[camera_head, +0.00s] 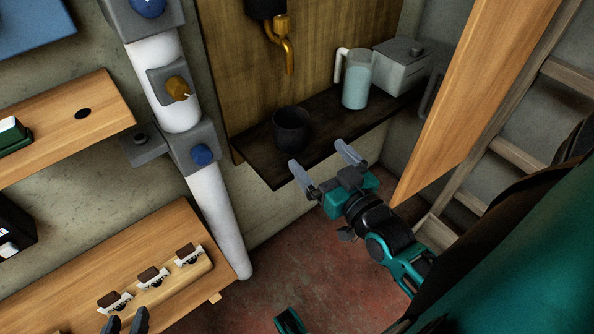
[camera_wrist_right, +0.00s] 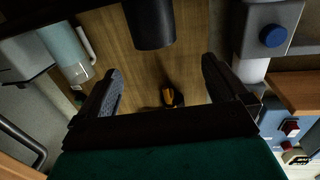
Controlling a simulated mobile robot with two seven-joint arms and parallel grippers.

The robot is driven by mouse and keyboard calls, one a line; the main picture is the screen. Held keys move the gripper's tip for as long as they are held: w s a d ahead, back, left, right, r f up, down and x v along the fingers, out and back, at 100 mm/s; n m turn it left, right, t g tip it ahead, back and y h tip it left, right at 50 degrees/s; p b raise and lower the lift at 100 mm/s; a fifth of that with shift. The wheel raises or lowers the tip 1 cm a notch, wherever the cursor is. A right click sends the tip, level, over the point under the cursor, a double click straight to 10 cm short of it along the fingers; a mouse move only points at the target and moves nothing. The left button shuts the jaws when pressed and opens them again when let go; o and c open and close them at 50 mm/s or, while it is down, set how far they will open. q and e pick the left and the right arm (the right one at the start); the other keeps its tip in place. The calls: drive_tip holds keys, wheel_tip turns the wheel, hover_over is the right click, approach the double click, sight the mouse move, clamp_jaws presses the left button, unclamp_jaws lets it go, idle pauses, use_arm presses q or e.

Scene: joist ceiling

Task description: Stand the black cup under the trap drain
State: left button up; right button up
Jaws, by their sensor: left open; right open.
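The black cup (camera_head: 292,130) stands upright on the dark shelf (camera_head: 262,160), and also shows in the right wrist view (camera_wrist_right: 150,25). A brass pipe with a downward spout (camera_head: 288,50), which looks like the trap drain, hangs from a black fitting above the shelf; its brass end shows in the wrist view (camera_wrist_right: 168,96). The cup appears lower than the spout; I cannot tell whether it is directly beneath. My right gripper (camera_head: 321,158) is open and empty, in front of the shelf, apart from the cup. My left gripper (camera_head: 126,322) is open at the bottom edge, partly cut off.
A clear jug (camera_head: 356,80) and a grey box (camera_head: 402,66) stand right of the cup on the shelf. A wooden panel (camera_head: 478,90) rises at the right. A white pipe (camera_head: 213,205) runs down the left. Small blocks (camera_head: 153,277) sit on the lower wooden bench.

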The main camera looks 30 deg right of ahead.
drive_tip(key=s+a+f+n+g+y, duration=0.3)
drive_tip(key=a+f+g, duration=0.4)
drive_tip(key=a, duration=0.6)
wheel_tip(320, 180, down, 3)
drive_tip(key=shift+s+a+r+n+y, duration=0.1)
drive_tip(key=shift+s+a+n+y, duration=0.2)
drive_tip(key=shift+s+y, duration=0.3)
drive_tip(key=shift+d, duration=0.1)
use_arm(q)
drive_tip(key=s+a+r+y+p, duration=0.1)
drive_tip(key=a+r+p, duration=0.2)
drive_tip(key=r+p, duration=0.6)
drive_tip(key=p, duration=0.5)
drive_tip(key=shift+s+r, duration=0.3)
use_arm(e)
drive_tip(key=s+d+r, duration=0.1)
drive_tip(key=d+r, duration=0.2)
drive_tip(key=r, duration=0.6)
drive_tip(key=shift+s+r+h, duration=0.15)
drive_tip(key=shift+r+h, duration=0.2)
drive_tip(key=shift+h, duration=0.05)
use_arm(q)
drive_tip(key=shift+d, duration=0.15)
use_arm(e)
drive_tip(key=shift+a, duration=0.1)
